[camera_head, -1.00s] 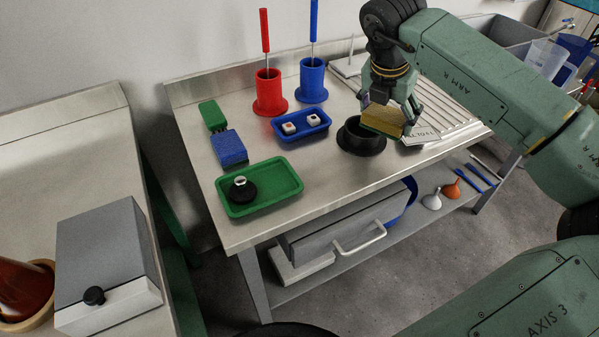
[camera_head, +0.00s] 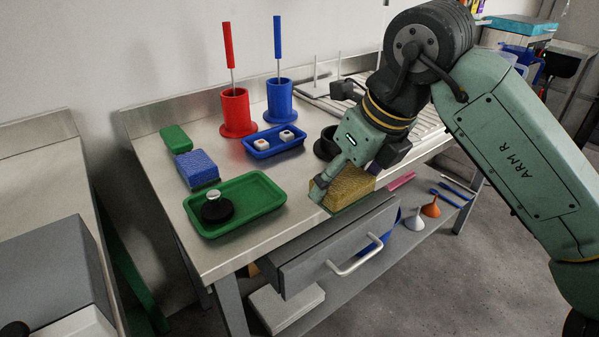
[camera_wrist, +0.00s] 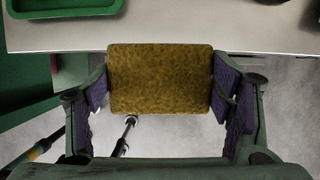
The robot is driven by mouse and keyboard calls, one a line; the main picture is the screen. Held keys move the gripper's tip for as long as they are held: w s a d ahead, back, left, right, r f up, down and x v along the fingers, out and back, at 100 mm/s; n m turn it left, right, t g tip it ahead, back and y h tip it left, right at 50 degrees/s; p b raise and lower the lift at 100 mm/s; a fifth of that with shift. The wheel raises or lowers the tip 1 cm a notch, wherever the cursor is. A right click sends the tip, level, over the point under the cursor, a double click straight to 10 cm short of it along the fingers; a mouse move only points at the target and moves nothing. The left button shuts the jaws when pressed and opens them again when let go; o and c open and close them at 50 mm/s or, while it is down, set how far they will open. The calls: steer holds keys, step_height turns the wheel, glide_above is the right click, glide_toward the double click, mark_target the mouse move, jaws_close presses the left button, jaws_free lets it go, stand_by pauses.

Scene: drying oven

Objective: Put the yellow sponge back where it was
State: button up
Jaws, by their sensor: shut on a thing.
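The yellow sponge (camera_head: 351,187) has a green underside and is held in my gripper (camera_head: 345,186). In the head view it is in front of the table's front edge, above the grey drawer (camera_head: 330,245) with its white handle. In the wrist view the sponge (camera_wrist: 160,78) sits between the two purple-padded fingers of my gripper (camera_wrist: 160,85), which are shut on it from both sides. A blue sponge (camera_head: 197,168) and a green sponge (camera_head: 175,138) lie on the table at the left.
A green tray (camera_head: 262,211) with a black-and-white knobbed thing stands near the front edge. A blue tray (camera_head: 262,154), a red holder (camera_head: 236,112), a blue holder (camera_head: 279,101) and a black bowl (camera_head: 325,146) stand behind. Funnels (camera_head: 430,208) lie on the lower shelf.

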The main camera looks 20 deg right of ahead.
steer(key=p, duration=0.2)
glide_toward(295, 175)
steer(key=shift+w+a+f, duration=0.35)
steer(key=shift+w+f, duration=0.4)
steer(key=shift+f, duration=0.05)
steer(key=x, duration=0.3)
steer(key=shift+s+d+f+p, duration=0.1)
steer(key=shift+s+f+p, duration=0.1)
steer(key=shift+p, duration=0.15)
steer(key=shift+f, duration=0.3)
steer(key=shift+f+b, duration=0.2)
steer(key=shift+b, duration=0.1)
steer(key=o, duration=1.2)
steer(key=shift+r, duration=0.1)
